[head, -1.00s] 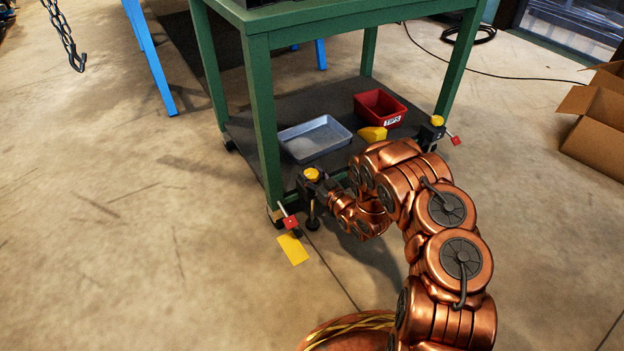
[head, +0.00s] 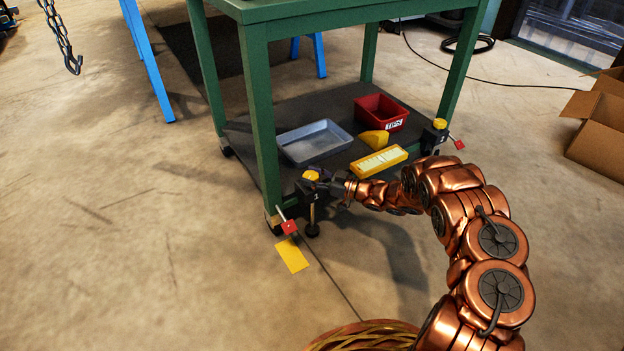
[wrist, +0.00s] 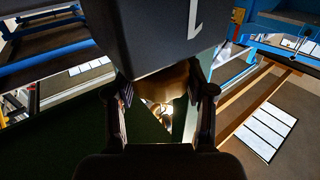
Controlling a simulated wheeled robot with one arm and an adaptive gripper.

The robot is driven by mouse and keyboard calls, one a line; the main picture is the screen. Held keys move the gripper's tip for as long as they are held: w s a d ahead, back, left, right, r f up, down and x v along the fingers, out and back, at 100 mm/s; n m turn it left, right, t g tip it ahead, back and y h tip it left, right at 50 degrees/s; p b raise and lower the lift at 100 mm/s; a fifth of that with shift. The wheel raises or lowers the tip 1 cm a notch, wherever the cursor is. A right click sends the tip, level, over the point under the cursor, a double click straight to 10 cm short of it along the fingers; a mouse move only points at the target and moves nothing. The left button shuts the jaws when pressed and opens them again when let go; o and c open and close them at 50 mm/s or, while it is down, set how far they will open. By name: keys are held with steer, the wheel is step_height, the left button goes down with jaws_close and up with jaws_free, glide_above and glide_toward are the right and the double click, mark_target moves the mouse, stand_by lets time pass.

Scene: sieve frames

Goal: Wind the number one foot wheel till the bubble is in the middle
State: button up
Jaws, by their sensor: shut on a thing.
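The near foot's yellow wheel (head: 311,175) sits on a black bracket and foot at the green cart's front corner. My gripper (head: 326,183) is at this wheel, coming from the right. In the wrist view my gripper (wrist: 163,104) has a finger on each side of the yellow-brown wheel (wrist: 165,78) and is shut on it. A dark block (wrist: 175,35) with a white mark, perhaps a number, hangs over it and hides part of the wheel. A yellow level with a pale window (head: 379,160) lies on the lower shelf; its bubble is too small to make out.
The shelf (head: 260,148) also holds a grey tray (head: 315,142), a red bin (head: 381,111) and a yellow wedge (head: 373,138). A second foot wheel (head: 439,124) is at the right corner. A red-tipped lever (head: 289,226) sticks out near the near foot. Floor in front is mostly clear.

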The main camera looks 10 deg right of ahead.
steer(key=shift+n+g+y, duration=0.4)
steer(key=shift+n+g, duration=0.1)
steer(key=shift+g, duration=0.1)
steer(key=o, duration=1.2)
steer(key=v, duration=1.2)
